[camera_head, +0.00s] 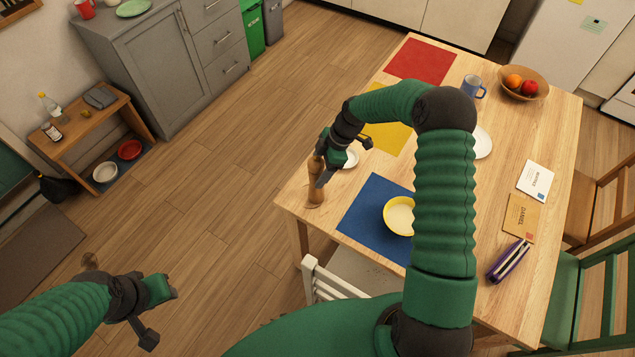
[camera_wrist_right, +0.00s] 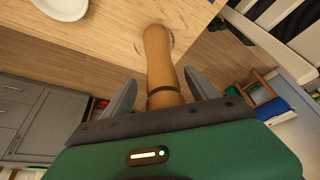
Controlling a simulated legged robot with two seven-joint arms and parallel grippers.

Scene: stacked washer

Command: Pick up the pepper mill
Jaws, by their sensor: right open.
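The pepper mill (camera_head: 315,191) is a brown wooden mill standing upright on the table (camera_head: 490,160) near its left corner. My right gripper (camera_head: 325,172) is at the mill's upper part. In the right wrist view the mill (camera_wrist_right: 160,65) runs between the two open fingers (camera_wrist_right: 160,88), with a dark band around it; the fingers look apart from its sides. My left gripper (camera_head: 158,315) is low at the left, over the floor, far from the table; its finger gap is hard to make out.
A blue mat (camera_head: 365,212) with a yellow bowl (camera_head: 399,215) lies right of the mill. A white chair (camera_head: 325,281) stands at the near edge. Red and yellow mats, a mug and a fruit bowl (camera_head: 522,84) are farther off.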

